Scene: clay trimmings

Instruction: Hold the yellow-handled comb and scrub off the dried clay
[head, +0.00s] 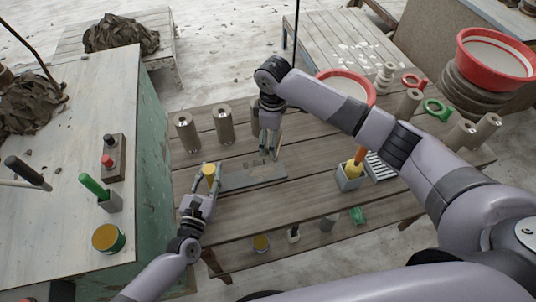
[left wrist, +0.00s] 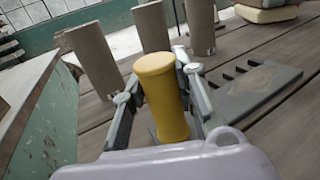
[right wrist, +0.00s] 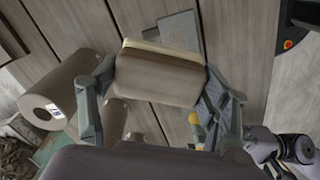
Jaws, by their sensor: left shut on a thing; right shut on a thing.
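My left gripper (head: 208,186) is shut on the yellow handle (head: 209,172) of the comb. The handle stands close to upright between the fingers in the left wrist view (left wrist: 162,95). The comb's flat grey plate (head: 250,179) lies at the table, right of the handle; its slotted edge shows in the left wrist view (left wrist: 245,92). My right gripper (head: 270,148) is shut on a brown block with a cream layer (right wrist: 158,75), behind the plate. The block also shows in the left wrist view (left wrist: 265,14).
Grey-brown cylinders (head: 186,131) (head: 223,122) stand behind the comb. A grey holder (head: 349,182) with an orange-handled tool stands to the right, beside a slatted rack (head: 379,168). A red-rimmed basin (head: 361,82) is beyond my right forearm. Bare planks (head: 270,215) lie in front.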

